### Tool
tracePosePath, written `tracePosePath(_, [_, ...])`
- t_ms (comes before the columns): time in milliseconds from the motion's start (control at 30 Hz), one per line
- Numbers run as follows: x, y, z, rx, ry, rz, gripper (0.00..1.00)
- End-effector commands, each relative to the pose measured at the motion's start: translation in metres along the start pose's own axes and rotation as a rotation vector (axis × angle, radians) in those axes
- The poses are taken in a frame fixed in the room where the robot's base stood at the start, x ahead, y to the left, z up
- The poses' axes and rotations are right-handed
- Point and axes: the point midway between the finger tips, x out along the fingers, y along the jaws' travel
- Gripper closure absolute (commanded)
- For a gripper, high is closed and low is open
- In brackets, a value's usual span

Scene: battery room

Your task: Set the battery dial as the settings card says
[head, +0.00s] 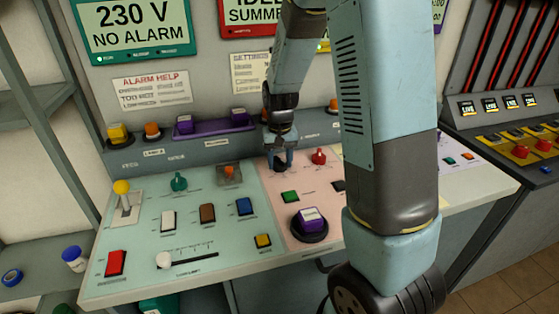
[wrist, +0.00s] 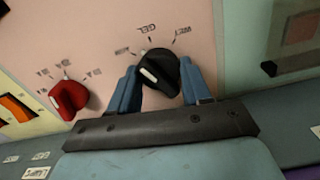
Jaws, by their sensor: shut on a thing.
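The black dial (wrist: 161,68) sits on the pink panel, with its white mark on the left side in the wrist view. Several small labels arc around its far side; the middle one seems to read GEL, the others are too blurred to read surely. My gripper (wrist: 158,88) is shut on this dial, one blue finger on each side. In the head view my gripper (head: 281,158) points down at the pink panel and mostly covers the dial. The settings card (head: 250,72) hangs on the back wall, partly hidden by my arm; its lines are too small to read.
A red dial (wrist: 68,98) stands close beside the black one. A green button (head: 290,197) and a purple-topped round button (head: 310,222) are nearer on the pink panel. The teal panel at left carries a teal dial (head: 179,181), a yellow-knobbed lever (head: 122,190) and several buttons.

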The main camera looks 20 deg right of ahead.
Motion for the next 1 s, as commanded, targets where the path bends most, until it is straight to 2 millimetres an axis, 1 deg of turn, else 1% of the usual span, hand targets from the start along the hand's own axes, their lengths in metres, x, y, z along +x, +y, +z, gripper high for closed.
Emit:
tracePosePath(200, [-0.0004, -0.0002, -0.0005, -0.162, 0.002, -0.001, 0.82])
tracePosePath(500, [-0.0003, -0.0003, -0.0005, -0.301, 0.002, 0.0, 0.82])
tracePosePath(700, [-0.0003, -0.0003, -0.0005, -0.337, 0.002, 0.0, 0.82])
tracePosePath(1000, [-0.0003, -0.0002, -0.0004, -0.343, 0.001, 0.0, 0.82])
